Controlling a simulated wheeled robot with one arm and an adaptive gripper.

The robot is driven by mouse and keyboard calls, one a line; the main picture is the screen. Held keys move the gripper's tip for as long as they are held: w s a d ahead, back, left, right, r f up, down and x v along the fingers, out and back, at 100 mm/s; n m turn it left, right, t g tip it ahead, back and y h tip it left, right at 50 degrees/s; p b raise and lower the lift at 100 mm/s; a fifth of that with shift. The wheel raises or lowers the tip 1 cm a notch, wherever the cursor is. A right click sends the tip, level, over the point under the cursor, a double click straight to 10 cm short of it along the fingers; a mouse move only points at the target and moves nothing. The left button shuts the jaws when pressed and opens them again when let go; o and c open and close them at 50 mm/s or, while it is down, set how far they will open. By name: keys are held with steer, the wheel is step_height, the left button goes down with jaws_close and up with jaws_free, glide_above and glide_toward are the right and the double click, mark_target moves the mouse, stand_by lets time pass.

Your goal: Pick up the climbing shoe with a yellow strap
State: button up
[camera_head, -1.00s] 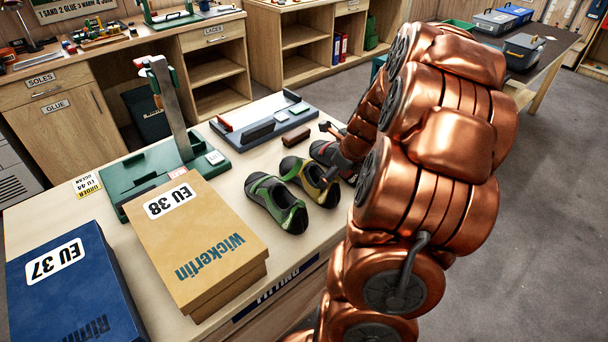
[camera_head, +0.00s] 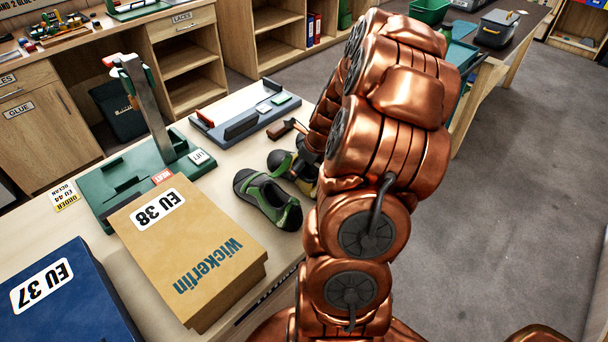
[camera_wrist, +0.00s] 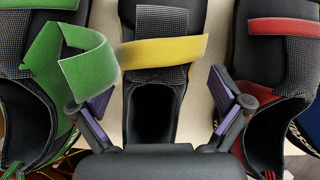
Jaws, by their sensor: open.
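In the wrist view, the shoe with a yellow strap (camera_wrist: 163,52) is in the middle, its dark heel opening facing my gripper. My gripper (camera_wrist: 158,98) is open and empty, one finger on each side of this shoe's heel. The left finger overlaps the green strap's loose end in the picture; contact cannot be told. The green-strapped shoe (camera_wrist: 30,95) is on the left and the red-strapped shoe (camera_wrist: 283,75) on the right. In the head view, the green shoe (camera_head: 268,200) shows clearly, while my arm hides most of the yellow-strapped shoe and all of the red one.
The neighbouring shoes leave little room beside the fingers. On the bench, a tan EU 38 box (camera_head: 190,250), a blue EU 37 box (camera_head: 75,295), a green measuring device (camera_head: 120,185) and a grey tray (camera_head: 250,118) stand around the shoes. Open floor lies to the right.

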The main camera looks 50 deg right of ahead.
steer(key=shift+p+x, duration=0.3)
steer(key=shift+x, duration=1.2)
steer(key=shift+c, duration=0.3)
